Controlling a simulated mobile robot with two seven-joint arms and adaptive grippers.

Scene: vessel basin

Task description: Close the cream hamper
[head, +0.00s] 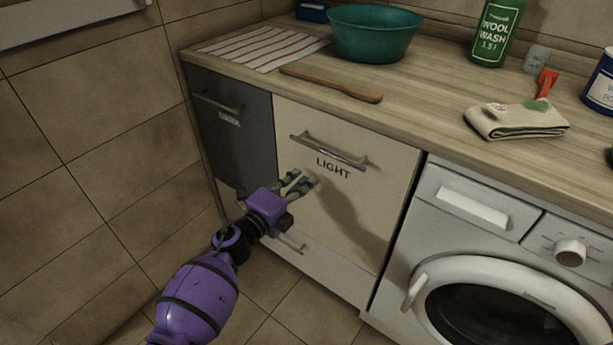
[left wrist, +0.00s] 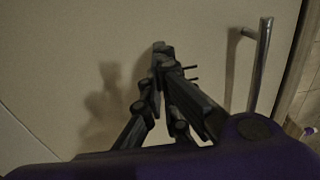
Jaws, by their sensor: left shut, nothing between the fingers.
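The cream hamper (head: 373,213) is the cabinet front marked LIGHT, under the worktop. It looks flush or nearly flush with the dark front beside it; a small gap is too fine to tell. Its metal bar handle (head: 335,152) runs along the top, and it also shows at the right of the left wrist view (left wrist: 261,65). My left gripper (head: 301,181) is shut and empty, just in front of the cream panel, below and left of the handle. In the left wrist view the fingertips (left wrist: 163,52) are close to the panel; contact cannot be told. My right gripper is out of view.
A dark hamper (head: 238,140) is to the left, a washing machine (head: 480,225) to the right. The worktop (head: 415,110) above holds a teal basin (head: 372,38), a wooden paddle (head: 330,84), a striped cloth (head: 265,47) and a folded towel (head: 515,121). A tiled wall is at left.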

